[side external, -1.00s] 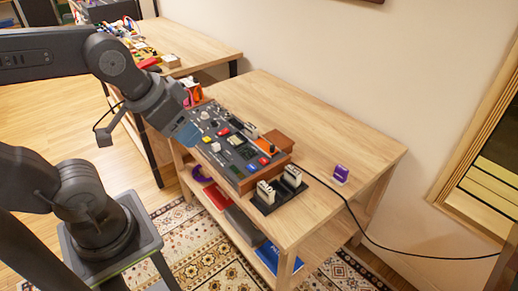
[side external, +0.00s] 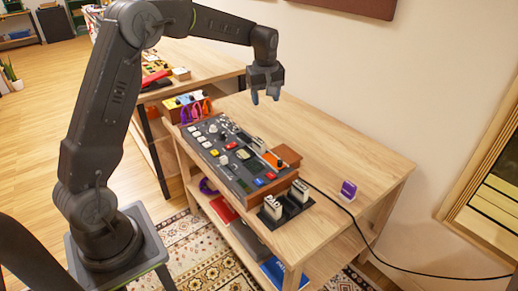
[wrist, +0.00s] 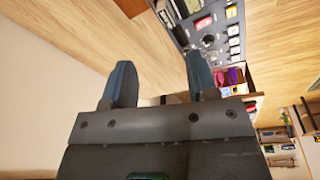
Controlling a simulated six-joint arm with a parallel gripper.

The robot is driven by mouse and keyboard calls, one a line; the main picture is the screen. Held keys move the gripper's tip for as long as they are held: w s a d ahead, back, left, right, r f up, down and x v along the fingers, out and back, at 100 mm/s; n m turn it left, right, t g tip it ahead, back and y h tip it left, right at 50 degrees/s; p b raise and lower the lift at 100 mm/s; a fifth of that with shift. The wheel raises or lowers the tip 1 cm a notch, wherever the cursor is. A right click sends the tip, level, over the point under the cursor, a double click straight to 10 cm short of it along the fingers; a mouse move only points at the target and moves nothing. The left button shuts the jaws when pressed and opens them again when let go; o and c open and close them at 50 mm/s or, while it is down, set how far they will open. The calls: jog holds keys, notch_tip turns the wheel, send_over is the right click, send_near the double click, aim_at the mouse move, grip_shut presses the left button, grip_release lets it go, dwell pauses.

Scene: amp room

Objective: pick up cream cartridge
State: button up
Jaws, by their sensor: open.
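Two cream cartridges, a nearer one (side external: 272,207) and a farther one (side external: 299,190), stand upright in a black holder (side external: 286,216) at the front edge of the table in the side view. I cannot tell which one the task means. My gripper (side external: 266,96) is open and empty, pointing down high above the back part of the table, behind the control panel and well away from the cartridges. In the wrist view its two fingers (wrist: 160,75) are apart with nothing between them. The cream cartridges cannot be made out there.
A control panel (side external: 222,150) with knobs and buttons lies on the wooden table (side external: 345,150). A box with coloured cables (side external: 187,106) sits behind. The table's right side is mostly clear.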

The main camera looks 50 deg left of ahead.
aim_at(259, 140)
jog(key=w+a+f+n, duration=0.1)
jog(key=a+f, duration=0.1)
jog(key=f, duration=0.5)
jog(key=w+a+f+n, duration=0.1)
jog(key=a+f, duration=0.2)
jog(key=f, duration=0.5)
jog(key=w+a+f+n+g, duration=0.1)
jog(key=a+f, duration=0.2)
jog(key=f, duration=0.5)
jog(key=shift+w+n, duration=0.4)
jog(key=shift+c, duration=0.4)
grip_shut()
